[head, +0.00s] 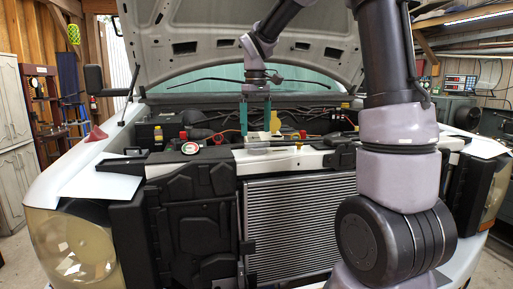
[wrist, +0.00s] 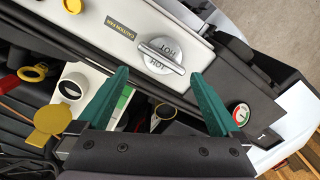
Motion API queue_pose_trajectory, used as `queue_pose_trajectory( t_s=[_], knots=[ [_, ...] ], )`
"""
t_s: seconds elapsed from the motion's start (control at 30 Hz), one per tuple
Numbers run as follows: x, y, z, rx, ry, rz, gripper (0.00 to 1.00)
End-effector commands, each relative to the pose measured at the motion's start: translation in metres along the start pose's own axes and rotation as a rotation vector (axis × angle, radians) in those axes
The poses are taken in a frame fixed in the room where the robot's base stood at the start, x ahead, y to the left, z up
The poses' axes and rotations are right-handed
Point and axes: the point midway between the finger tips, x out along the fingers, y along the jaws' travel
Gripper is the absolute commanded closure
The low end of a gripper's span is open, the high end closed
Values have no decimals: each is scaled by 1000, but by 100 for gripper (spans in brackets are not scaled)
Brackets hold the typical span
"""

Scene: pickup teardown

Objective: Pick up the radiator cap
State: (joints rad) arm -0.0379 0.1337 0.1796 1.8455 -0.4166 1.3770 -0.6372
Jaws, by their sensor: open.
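The radiator cap (wrist: 160,58) is a round silver cap with a raised bar across it and HOT lettering. It sits on the light grey front crossmember, just beyond and between my fingertips in the wrist view. My gripper (wrist: 161,76) has two green fingers, spread apart with nothing between them. In the head view my gripper (head: 256,127) points down above the crossmember (head: 285,158) behind the radiator top. The cap is too small to make out clearly there.
A round gauge (wrist: 241,113) lies to the right of the cap. A yellow cap (wrist: 50,122) and a white-necked reservoir (wrist: 72,88) stand at the left. The radiator (head: 300,215) is below the crossmember. The raised hood (head: 215,30) hangs over the engine bay.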

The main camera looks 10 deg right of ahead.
Motion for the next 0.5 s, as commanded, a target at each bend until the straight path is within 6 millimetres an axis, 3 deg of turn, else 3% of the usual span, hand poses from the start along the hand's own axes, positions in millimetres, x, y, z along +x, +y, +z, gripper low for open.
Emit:
queue_pose_trajectory(
  t_s=[0.3, 0.5],
  knots=[
    [41, -4, 9, 1, -3, -1, 0],
    [53, -4, 9, 2, 0, -1, 0]
  ],
)
